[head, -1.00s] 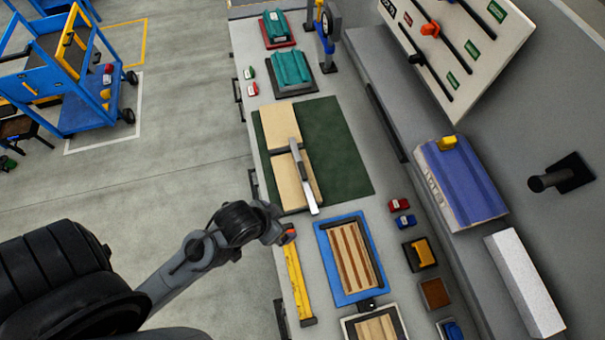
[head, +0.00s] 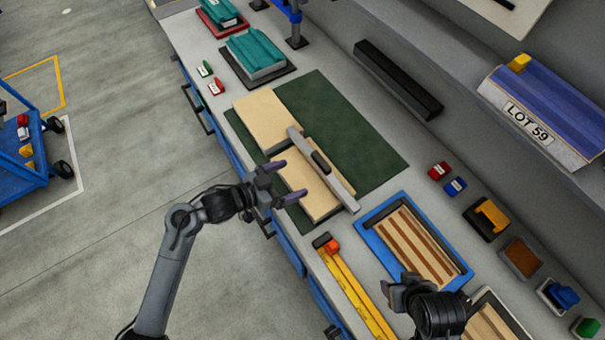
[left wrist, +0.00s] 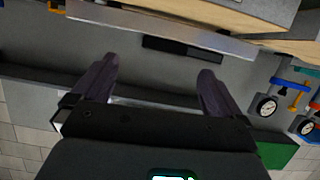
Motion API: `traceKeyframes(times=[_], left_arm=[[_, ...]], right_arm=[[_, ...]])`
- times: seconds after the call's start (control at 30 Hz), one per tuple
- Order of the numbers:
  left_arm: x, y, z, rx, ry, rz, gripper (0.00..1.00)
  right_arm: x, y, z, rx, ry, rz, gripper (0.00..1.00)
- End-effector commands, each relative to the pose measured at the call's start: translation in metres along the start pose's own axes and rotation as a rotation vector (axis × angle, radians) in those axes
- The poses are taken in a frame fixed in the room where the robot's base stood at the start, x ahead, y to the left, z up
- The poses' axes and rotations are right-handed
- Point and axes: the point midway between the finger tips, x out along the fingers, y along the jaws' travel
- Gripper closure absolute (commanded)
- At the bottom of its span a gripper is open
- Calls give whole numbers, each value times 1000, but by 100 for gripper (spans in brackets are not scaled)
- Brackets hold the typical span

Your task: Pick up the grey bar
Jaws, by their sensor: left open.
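The grey bar (head: 340,190), with a dark grip on top, lies slantwise across the pale wooden boards (head: 262,118) on the green mat (head: 350,125). My left gripper (head: 289,181) is open and empty at the near left side of the lower board, its fingertips apart from the bar. In the left wrist view the gripper (left wrist: 157,68) shows its two fingers spread with nothing between them. A long pale strip beside wooden pieces runs above them there; I cannot tell whether it is the bar. My right gripper (head: 406,287) is over the bench by the blue tray; its jaws are unclear.
The blue tray (head: 374,235) with striped wood stands right of the mat. A yellow rule (head: 357,297) lies along the front edge. Small red and blue blocks (head: 448,180) sit behind the tray. A black bar (head: 398,80) lies at the back. The mat's right part is clear.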

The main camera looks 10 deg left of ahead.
Motion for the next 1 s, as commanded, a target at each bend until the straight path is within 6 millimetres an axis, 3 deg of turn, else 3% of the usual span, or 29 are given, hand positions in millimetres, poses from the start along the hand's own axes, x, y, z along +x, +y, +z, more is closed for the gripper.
traceKeyframes(times=[0.03, 0.17, 0.5, 0.77, 1.0], left_arm=[[5, -6, 1, 17, 11, -5, 0], [11, -13, -7, 36, 27, -12, 0], [53, -16, -12, 39, 32, -15, 0], [68, -15, -13, 40, 30, -14, 0], [97, -13, -15, 38, 32, -13, 0]], right_arm=[[12, 1, 4, -2, 0, 3, 43], [18, 3, 6, -7, 0, 10, 43], [22, 1, 8, -4, 2, 5, 43], [23, 0, 8, 0, 2, 1, 43], [26, -2, 8, 4, 3, -3, 43]])
